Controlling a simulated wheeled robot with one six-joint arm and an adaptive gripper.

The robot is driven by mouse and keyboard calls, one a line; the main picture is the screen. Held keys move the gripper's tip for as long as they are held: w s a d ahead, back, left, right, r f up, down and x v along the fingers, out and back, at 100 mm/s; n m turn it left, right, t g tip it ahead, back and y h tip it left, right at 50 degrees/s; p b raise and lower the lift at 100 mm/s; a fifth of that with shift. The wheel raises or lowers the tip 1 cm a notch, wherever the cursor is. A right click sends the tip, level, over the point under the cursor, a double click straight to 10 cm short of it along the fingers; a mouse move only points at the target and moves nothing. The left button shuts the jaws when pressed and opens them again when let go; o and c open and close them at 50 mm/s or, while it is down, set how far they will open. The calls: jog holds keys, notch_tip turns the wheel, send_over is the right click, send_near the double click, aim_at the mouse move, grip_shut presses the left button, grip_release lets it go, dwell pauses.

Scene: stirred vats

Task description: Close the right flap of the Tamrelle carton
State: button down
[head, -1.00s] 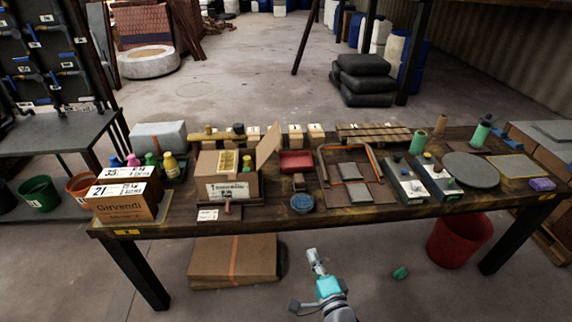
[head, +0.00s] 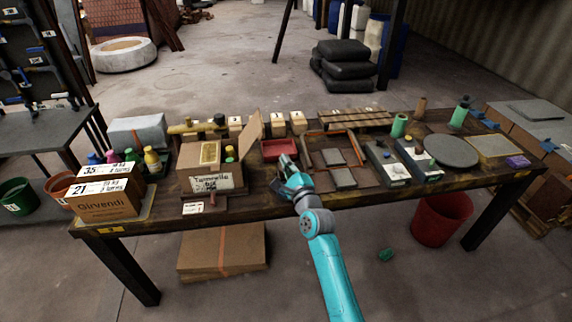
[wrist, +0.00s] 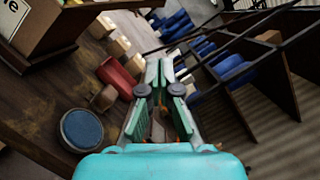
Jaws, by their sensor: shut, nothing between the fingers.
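The Tamrelle carton (head: 188,183) is an open brown box with a white label, on the left half of the table. Its right flap (head: 251,138) stands up and leans outward to the right. My gripper (head: 284,160) is shut and empty, above the table to the right of the carton and apart from the flap. In the wrist view my gripper's fingers (wrist: 160,70) meet at their tips. A corner of the carton with its label (wrist: 42,25) shows at upper left; the flap cannot be made out there.
A red tray (head: 276,150) lies close to my gripper. A blue round lid (wrist: 82,128) is on the table in the wrist view. The Girvendi box (head: 108,203) stands left of the carton. A grey panel in an orange-edged frame (head: 333,156) lies to the right.

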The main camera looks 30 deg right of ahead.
jog(key=w+a+r, duration=0.2)
jog(key=w+r, duration=0.1)
jog(key=w, duration=0.4)
jog(key=shift+w+a, duration=0.2)
jog(key=shift+r, duration=0.1)
jog(key=shift+a+r, duration=0.1)
dwell(0.4)
